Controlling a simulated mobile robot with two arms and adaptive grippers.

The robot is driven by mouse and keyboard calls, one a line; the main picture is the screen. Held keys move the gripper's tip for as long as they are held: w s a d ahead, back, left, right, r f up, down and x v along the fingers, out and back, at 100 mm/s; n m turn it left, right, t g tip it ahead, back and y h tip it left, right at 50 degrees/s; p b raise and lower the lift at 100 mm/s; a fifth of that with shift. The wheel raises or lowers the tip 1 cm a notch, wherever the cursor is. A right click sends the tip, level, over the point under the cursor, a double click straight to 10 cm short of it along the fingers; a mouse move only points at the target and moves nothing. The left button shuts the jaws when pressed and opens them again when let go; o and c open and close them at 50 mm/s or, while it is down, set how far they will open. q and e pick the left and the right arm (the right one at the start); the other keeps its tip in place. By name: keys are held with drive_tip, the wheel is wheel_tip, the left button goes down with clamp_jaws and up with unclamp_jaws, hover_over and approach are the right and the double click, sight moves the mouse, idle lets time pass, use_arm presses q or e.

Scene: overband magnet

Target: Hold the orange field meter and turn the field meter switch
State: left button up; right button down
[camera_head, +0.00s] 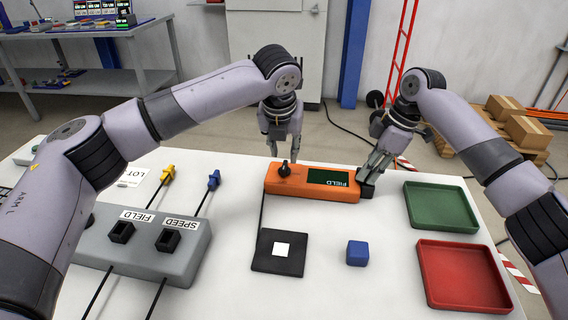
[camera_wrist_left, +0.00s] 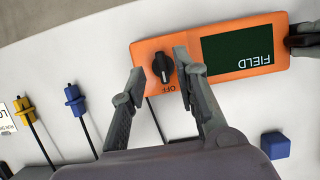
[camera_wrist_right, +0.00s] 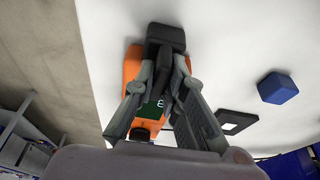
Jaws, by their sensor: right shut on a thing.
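The orange field meter (camera_head: 312,189) lies flat on the white table, with a dark screen (camera_wrist_left: 238,50) marked FIELD. Its black switch knob (camera_wrist_left: 163,68) sits at the left end beside the word OFF. My left gripper (camera_head: 284,156) is open above that end. In the left wrist view its fingertips (camera_wrist_left: 159,64) appear on either side of the knob; whether they touch it cannot be told. My right gripper (camera_head: 369,178) is shut on the black end piece (camera_wrist_right: 165,36) at the meter's right end. It partly hides the meter in the right wrist view.
A grey box (camera_head: 150,248) labelled FIELD and SPEED stands left, with yellow (camera_head: 167,174) and blue (camera_head: 214,179) plugs behind it. A black pad (camera_head: 279,262) and blue cube (camera_head: 357,253) lie in front. Green (camera_head: 441,207) and red (camera_head: 462,277) trays stand right.

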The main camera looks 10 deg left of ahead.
sight(284, 161)
use_arm(q)
drive_tip(key=shift+x, duration=2)
drive_tip(key=shift+c, duration=0.3)
clamp_jaws()
drive_tip(key=shift+r, duration=0.1)
drive_tip(key=shift+n+y, duration=0.3)
drive_tip(key=shift+n, duration=0.6)
